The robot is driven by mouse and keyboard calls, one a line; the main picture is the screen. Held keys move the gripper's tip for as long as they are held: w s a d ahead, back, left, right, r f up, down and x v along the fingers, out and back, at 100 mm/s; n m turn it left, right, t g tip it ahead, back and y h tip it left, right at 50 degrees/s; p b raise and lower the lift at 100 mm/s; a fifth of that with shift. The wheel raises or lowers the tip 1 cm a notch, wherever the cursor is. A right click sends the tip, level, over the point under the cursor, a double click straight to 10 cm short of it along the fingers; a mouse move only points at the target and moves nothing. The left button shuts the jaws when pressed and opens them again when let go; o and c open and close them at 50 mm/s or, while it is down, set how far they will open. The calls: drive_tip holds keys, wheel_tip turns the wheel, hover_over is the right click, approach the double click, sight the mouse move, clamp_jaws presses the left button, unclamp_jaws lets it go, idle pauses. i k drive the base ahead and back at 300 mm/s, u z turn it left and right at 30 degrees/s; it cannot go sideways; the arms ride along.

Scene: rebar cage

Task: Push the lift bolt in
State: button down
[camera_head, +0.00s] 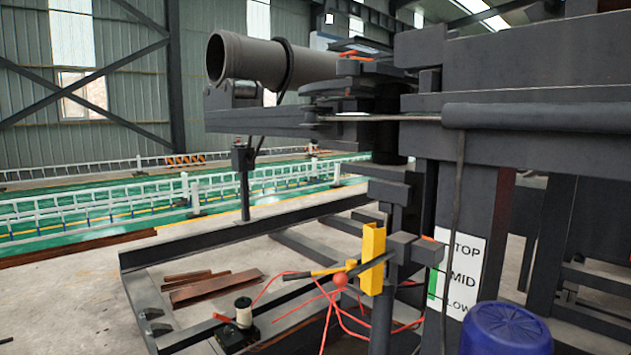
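No part is marked as the lift bolt, and I cannot tell for certain which one it is. A dark block with an orange edge (428,251) sticks out beside the post, next to a white TOP, MID, LOW plate (463,277). A green mark (433,285) lies at the plate's left edge near MID. A yellow bracket (373,258) is fixed left of that block. A red ball (340,280) shows at a yellow-and-black tool (318,273) by the bracket. How far the bolt is in cannot be seen. My gripper is not in view.
A grey pipe (262,60) lies on a roller support at the upper left. A blue drum (506,328) stands at the lower right. A wire spool (243,312), loose red wires and rusty plates (213,287) lie around the low frame. Open floor (60,305) is at the left.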

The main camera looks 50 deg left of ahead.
sight(340, 279)
drive_tip(key=k, duration=1)
drive_tip(key=u, duration=2.4)
drive_tip(key=i, duration=1.75)
drive_tip(key=z, duration=1.8)
